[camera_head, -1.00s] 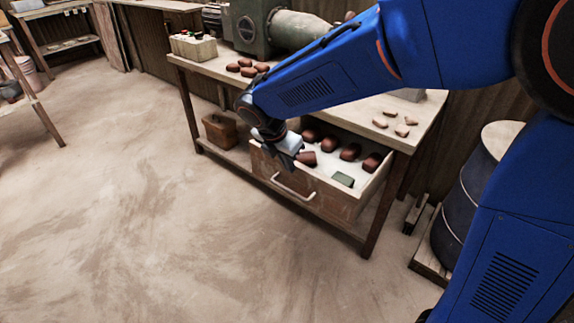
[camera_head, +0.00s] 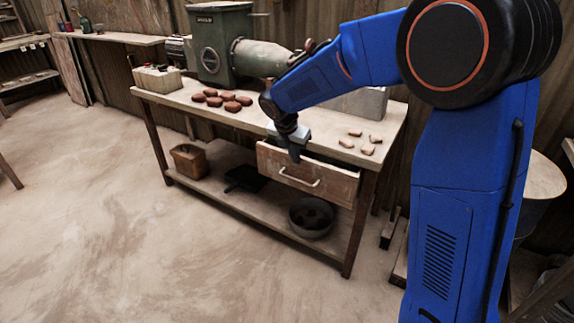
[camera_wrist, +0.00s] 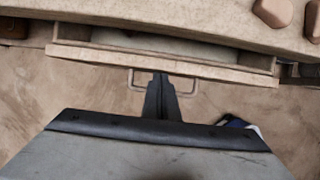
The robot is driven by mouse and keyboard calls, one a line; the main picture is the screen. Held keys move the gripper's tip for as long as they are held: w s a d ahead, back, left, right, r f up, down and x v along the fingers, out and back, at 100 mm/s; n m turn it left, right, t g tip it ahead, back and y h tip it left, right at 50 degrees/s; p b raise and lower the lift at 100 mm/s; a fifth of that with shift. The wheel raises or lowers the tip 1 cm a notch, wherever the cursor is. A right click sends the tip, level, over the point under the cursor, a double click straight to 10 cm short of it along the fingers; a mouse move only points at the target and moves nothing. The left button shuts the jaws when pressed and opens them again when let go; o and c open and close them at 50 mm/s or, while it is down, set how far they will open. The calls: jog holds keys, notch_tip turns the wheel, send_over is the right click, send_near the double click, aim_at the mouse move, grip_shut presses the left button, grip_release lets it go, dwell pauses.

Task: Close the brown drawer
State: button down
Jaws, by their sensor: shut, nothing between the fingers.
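The brown drawer (camera_head: 318,180) sits under the right part of the workbench, with a pale bar handle (camera_head: 299,181) on its front. In the wrist view the drawer front (camera_wrist: 160,66) stands a little out from the bench edge, with a narrow strip of its inside showing behind it.
The workbench top (camera_head: 180,98) holds reddish-brown lumps (camera_head: 222,99), several small pale pieces (camera_head: 367,148) and a green machine (camera_head: 222,45). A dark bowl (camera_head: 311,217) and a wooden box (camera_head: 188,160) sit on the lower shelf. The floor (camera_head: 120,240) in front is clear.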

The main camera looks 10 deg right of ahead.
jog(key=shift+w+d, duration=0.55)
jog(key=shift+w, duration=0.15)
jog(key=shift+a, duration=0.1)
